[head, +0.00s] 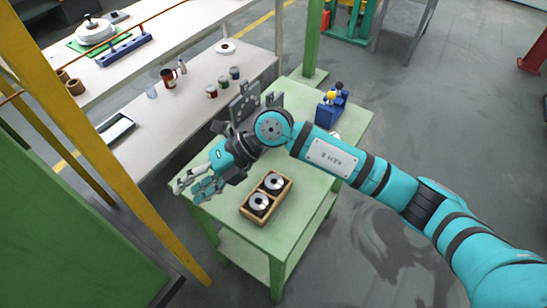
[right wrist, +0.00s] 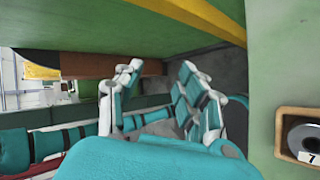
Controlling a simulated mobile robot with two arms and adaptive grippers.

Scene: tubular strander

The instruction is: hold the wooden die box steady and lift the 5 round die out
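The wooden die box (head: 285,195) sits on the green table with two round dies in its two compartments. The back die (head: 274,181) and the front die (head: 258,202) are dark with silvery tops; their numbers are too small to read in the head view. In the right wrist view a corner of the box (right wrist: 292,112) shows at the right edge, with a die (right wrist: 304,136) labelled 7 in it. My right gripper (head: 194,184) is open and empty, over the table's left edge, left of the box and apart from it. My left gripper is not in view.
A blue stand (head: 330,108) with yellow and black knobs and grey plates (head: 245,101) stand toward the green table's (head: 305,222) back. A pale bench (head: 150,130) with cans, mugs and a tray runs along the left. A yellow post (head: 85,130) stands near the gripper.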

